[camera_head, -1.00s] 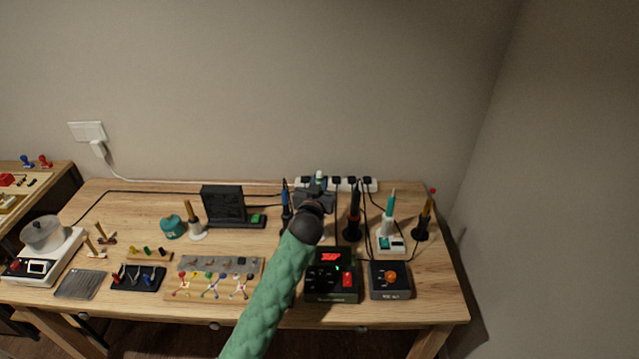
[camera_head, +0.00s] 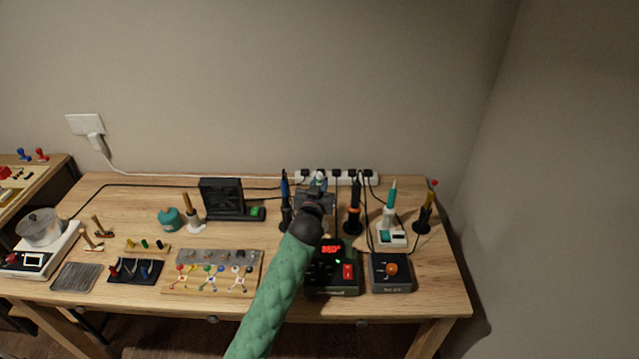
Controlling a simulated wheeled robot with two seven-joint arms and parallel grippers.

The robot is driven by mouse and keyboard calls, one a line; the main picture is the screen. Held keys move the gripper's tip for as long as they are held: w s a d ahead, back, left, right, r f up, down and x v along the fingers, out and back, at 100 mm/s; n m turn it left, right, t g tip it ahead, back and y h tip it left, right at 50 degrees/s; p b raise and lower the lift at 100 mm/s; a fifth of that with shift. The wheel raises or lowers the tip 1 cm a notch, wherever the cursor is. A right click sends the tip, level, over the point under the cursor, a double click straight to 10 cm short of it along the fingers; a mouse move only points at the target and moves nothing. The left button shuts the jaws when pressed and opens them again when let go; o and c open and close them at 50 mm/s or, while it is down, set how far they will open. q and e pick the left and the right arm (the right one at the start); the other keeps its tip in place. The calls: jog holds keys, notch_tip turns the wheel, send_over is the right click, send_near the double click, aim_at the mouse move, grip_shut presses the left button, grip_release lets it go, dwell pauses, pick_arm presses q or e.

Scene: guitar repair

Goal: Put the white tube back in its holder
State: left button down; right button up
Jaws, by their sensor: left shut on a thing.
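My left gripper (camera_head: 316,191) is shut on the white tube (camera_head: 320,177), near the back of the workbench. Only the tube's upper end, with a bit of green and blue, shows above the dark jaws. The tube looks roughly upright. Its lower part and its holder are hidden behind my gripper and wrist, so I cannot tell whether the tube touches the holder. My green left arm comes up from the bottom of the view. My right gripper is not in view.
A blue-handled iron (camera_head: 285,190) stands close left of my gripper, and an orange-and-black iron (camera_head: 355,195) close right. A black station with red display (camera_head: 347,285) lies in front. A white power strip (camera_head: 362,175) runs behind. Open wood (camera_head: 130,205) lies at the back left.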

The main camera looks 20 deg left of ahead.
pick_arm(q)
jog(key=shift+f, duration=0.25)
jog(key=c, duration=0.6)
grip_release()
jog(key=shift+f, duration=0.1)
dwell(0.3)
